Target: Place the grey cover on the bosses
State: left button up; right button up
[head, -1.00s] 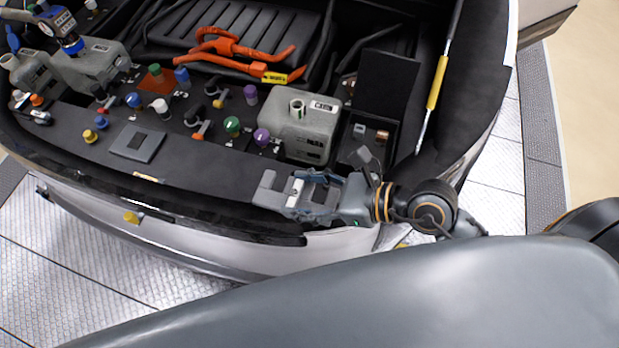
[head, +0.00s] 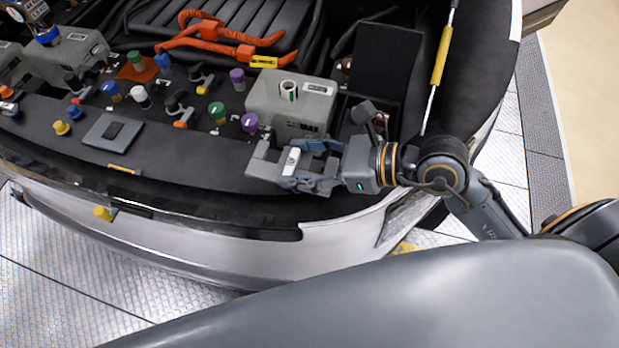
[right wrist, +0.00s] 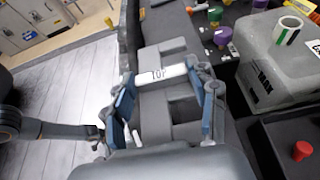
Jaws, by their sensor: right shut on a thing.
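The grey cover (head: 262,172) is a blocky piece with a notch in its near end and a white label. My right gripper (head: 296,164) is shut on it and holds it over the front edge of the vehicle bay, in front of the grey tank. In the right wrist view the cover (right wrist: 185,133) sits between the blue-sided fingers of the gripper (right wrist: 164,80), and its white label (right wrist: 162,74) reads TOP, seen upside down. I cannot pick out the bosses with certainty. My left gripper is not in view.
The grey tank (head: 290,108) with a white neck stands just behind the cover, also in the right wrist view (right wrist: 270,62). Coloured caps such as the purple one (head: 249,122) stand left of it. An open black box (head: 385,62) is at right. A flat grey plate (head: 100,131) lies left.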

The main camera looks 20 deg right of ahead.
aim_at(308, 161)
jog(key=w+f, duration=0.1)
jog(key=d+f, duration=0.1)
jog(key=f, duration=0.1)
jog(key=w+d+f, duration=0.1)
jog(key=shift+w+d+f, duration=0.1)
jog(key=shift+w+f, duration=0.05)
jog(key=shift+w, duration=0.2)
jog(key=shift+w+d+f, duration=0.25)
jog(key=shift+w+f, duration=0.05)
jog(key=shift+f, duration=0.15)
notch_tip(308, 161, down, 3)
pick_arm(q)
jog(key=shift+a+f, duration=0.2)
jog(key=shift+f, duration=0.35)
pick_arm(e)
jog(key=shift+f, duration=0.1)
jog(key=shift+f, duration=0.1)
jog(key=o, duration=1.1)
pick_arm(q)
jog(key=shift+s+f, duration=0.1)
